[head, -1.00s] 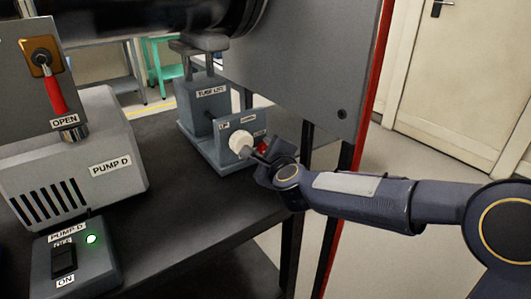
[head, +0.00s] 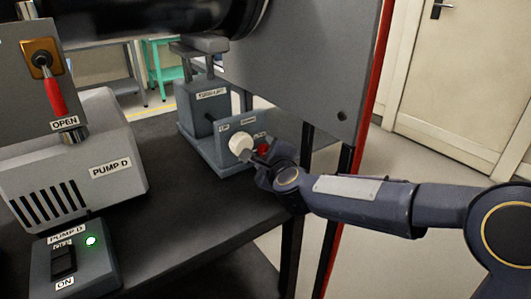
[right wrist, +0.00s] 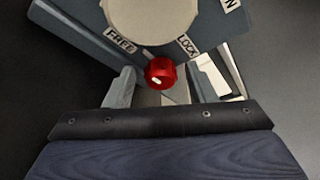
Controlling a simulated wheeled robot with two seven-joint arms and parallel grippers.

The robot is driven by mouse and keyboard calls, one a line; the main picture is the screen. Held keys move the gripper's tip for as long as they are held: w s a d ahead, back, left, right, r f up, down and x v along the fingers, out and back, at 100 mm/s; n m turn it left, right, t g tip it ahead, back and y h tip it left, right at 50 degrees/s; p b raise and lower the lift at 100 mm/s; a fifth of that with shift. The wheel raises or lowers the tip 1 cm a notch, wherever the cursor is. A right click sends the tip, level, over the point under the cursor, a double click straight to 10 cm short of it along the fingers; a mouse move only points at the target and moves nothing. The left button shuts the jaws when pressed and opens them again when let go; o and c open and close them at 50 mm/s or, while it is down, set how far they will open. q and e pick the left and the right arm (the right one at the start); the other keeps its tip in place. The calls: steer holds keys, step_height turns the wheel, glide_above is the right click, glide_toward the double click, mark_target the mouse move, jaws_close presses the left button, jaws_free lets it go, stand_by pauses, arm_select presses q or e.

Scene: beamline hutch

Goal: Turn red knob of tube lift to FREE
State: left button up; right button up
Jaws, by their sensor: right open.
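The tube lift (head: 203,105) is a grey-blue block on the dark bench, with a front panel carrying a white round knob (head: 239,143). The small red knob (head: 263,149) sits to its right, partly hidden by my right gripper (head: 262,159). In the right wrist view the red knob (right wrist: 160,72) shows a white mark low on its face. The FREE label (right wrist: 119,39) is up and left of it, the LOCK label (right wrist: 187,44) up and right. My right gripper (right wrist: 172,88) is open, with fingers on either side of the knob; contact cannot be told. My left gripper is out of view.
Pump D (head: 75,160) and its switch box (head: 72,255) with a lit green lamp stand at the left of the bench (head: 185,215). A red-handled lever (head: 55,95) is above. A large grey panel (head: 300,60) overhangs behind my right arm.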

steer(key=p+v, duration=0.1)
steer(key=v, duration=0.5)
steer(key=shift+s+r, duration=0.2)
steer(key=shift+s, duration=0.05)
steer(key=shift+s+d, duration=0.2)
steer(key=shift+s, duration=0.35)
